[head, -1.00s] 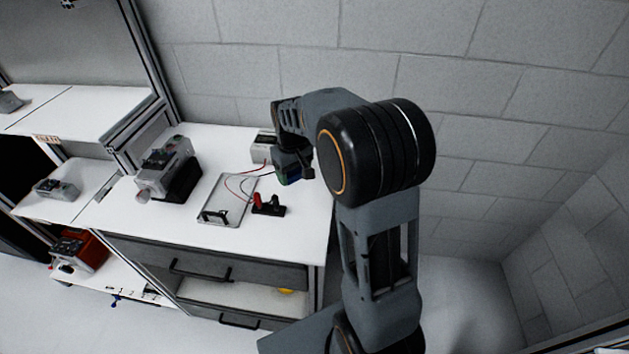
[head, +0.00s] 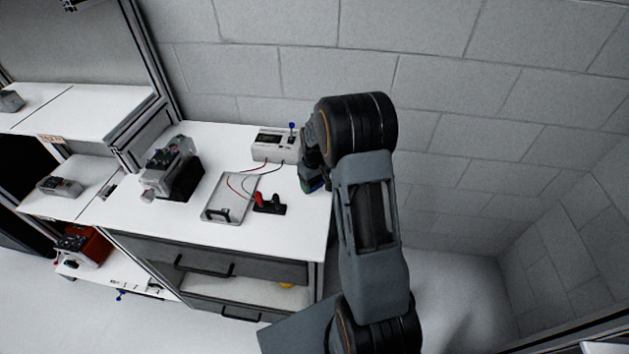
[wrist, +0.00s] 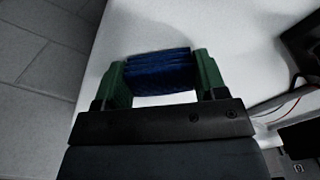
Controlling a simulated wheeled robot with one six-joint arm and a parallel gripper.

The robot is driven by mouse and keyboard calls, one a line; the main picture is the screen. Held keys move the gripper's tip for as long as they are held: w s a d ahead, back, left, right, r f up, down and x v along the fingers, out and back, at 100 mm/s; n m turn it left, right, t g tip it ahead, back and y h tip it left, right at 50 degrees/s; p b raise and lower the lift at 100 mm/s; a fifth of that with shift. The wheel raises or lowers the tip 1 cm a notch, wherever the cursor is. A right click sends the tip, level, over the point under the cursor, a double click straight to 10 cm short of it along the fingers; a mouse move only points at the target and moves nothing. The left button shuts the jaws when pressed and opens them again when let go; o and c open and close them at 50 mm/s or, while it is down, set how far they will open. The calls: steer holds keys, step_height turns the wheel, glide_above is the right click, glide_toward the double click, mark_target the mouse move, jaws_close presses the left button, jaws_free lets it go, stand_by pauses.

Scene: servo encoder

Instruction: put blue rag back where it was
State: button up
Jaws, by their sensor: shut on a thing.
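The blue rag (wrist: 158,70) is a dark blue folded bundle between the two green fingertips of my gripper (wrist: 160,76) in the wrist view. My gripper is shut on it, with a finger at each end of the rag. The white tabletop lies beneath; I cannot tell whether the rag touches it. In the head view my gripper (head: 311,184) is over the right end of the white table (head: 262,225), mostly behind my arm. The rag is hard to make out there.
A white meter box (head: 273,146) with red and black leads stands left of my gripper. A metal tray (head: 222,205), red and black clips (head: 268,203) and a grey machine (head: 172,172) are further left. A block wall stands behind. The table's right front corner is clear.

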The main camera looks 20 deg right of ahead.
steer(key=shift+f, duration=0.15)
steer(key=shift+f, duration=0.15)
steer(key=o, duration=0.9)
steer(key=shift+c, duration=0.2)
